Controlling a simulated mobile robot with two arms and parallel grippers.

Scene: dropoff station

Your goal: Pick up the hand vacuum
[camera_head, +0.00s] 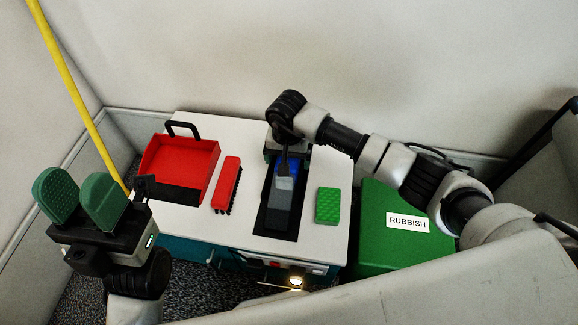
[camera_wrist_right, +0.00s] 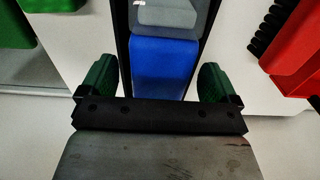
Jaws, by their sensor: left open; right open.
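The hand vacuum (camera_head: 285,199) lies in a black tray (camera_head: 276,221) on the white table. Its body is grey with a blue part, which also shows in the right wrist view (camera_wrist_right: 164,66). My right gripper (camera_wrist_right: 157,82) is open above the vacuum's far end, with its green fingertips on either side of the blue part. Whether they touch it is not clear. In the head view the right wrist hides part of the vacuum. My left gripper (camera_head: 80,202) is open and empty, left of the table, with its green pads pointing up.
On the white table top (camera_head: 243,142) are a red dustpan (camera_head: 180,163) with a black handle, a red brush (camera_head: 227,184) and a green sponge (camera_head: 328,205). A green rubbish bin (camera_head: 385,240) stands right of the table. A yellow pole (camera_head: 75,90) leans at left. Walls enclose the station.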

